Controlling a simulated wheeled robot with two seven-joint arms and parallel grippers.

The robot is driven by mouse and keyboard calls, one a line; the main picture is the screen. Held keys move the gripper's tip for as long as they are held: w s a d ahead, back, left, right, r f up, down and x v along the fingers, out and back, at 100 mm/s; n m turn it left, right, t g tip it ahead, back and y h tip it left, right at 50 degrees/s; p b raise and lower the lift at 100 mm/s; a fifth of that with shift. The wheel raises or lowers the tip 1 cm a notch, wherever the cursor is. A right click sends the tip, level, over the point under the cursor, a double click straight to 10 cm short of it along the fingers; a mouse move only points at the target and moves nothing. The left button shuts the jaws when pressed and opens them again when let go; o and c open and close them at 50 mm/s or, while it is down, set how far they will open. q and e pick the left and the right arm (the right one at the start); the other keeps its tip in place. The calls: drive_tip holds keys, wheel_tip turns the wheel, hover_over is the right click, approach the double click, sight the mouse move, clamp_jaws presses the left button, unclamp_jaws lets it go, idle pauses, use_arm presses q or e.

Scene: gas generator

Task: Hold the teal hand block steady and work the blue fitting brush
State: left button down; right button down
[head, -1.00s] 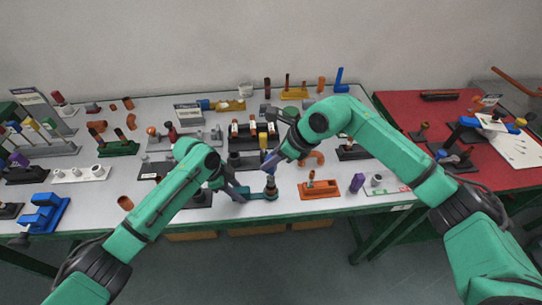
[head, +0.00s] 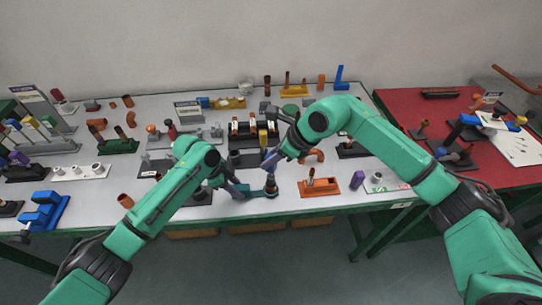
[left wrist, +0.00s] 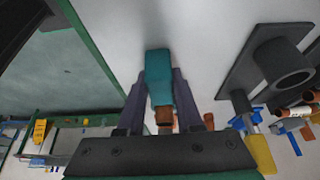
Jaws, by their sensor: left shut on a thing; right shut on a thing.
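The teal hand block (head: 262,194) is near the table's front edge in the head view. My left gripper (head: 242,189) is shut on it from the left. In the left wrist view the teal block (left wrist: 158,65) sits between both fingers of the left gripper (left wrist: 160,88), with a copper-coloured fitting (left wrist: 164,116) at its near end. In the head view a dark upright fitting (head: 271,183) stands at the block. My right gripper (head: 272,162) is shut just above it. The blue fitting brush is small and mostly hidden there, so its depth in the fitting cannot be told.
A blue vice-like fixture (head: 42,212) is at the far left.

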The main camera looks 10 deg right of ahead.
drive_tip(key=shift+f, duration=1.05)
